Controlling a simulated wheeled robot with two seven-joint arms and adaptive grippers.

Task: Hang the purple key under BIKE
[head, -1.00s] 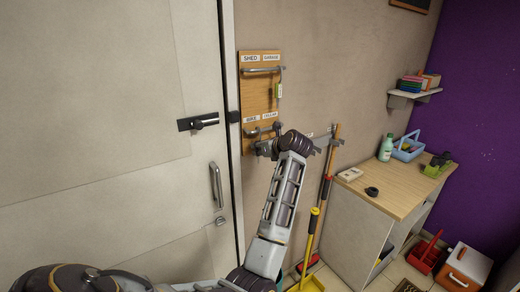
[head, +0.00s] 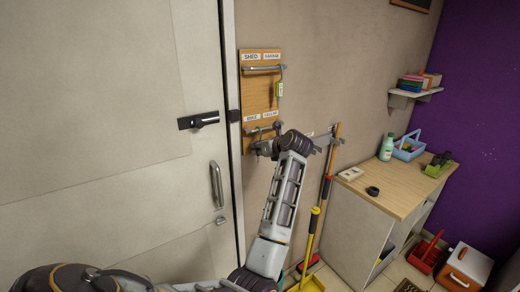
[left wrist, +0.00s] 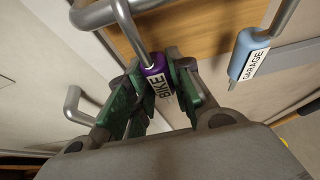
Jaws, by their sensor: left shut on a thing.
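The purple key, with a BIKE label, shows in the left wrist view (left wrist: 154,72) between the green finger pads of my left gripper (left wrist: 152,98). The gripper is shut on it. The key's grey curved top rises beside a thick grey bar (left wrist: 98,14); I cannot tell whether it hangs on that bar. In the head view my left gripper (head: 262,146) is at the lower part of the wooden key board (head: 258,98), just below the BIKE label (head: 252,118); the key itself is hidden there. My right gripper is not in view.
A light blue GARAGE key (left wrist: 248,54) hangs close right of my gripper in the wrist view. A key tag (head: 279,89) hangs at the board's upper rail (head: 262,69). The door (head: 110,120) with its handle (head: 204,121) is left; a cabinet (head: 400,190) stands right.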

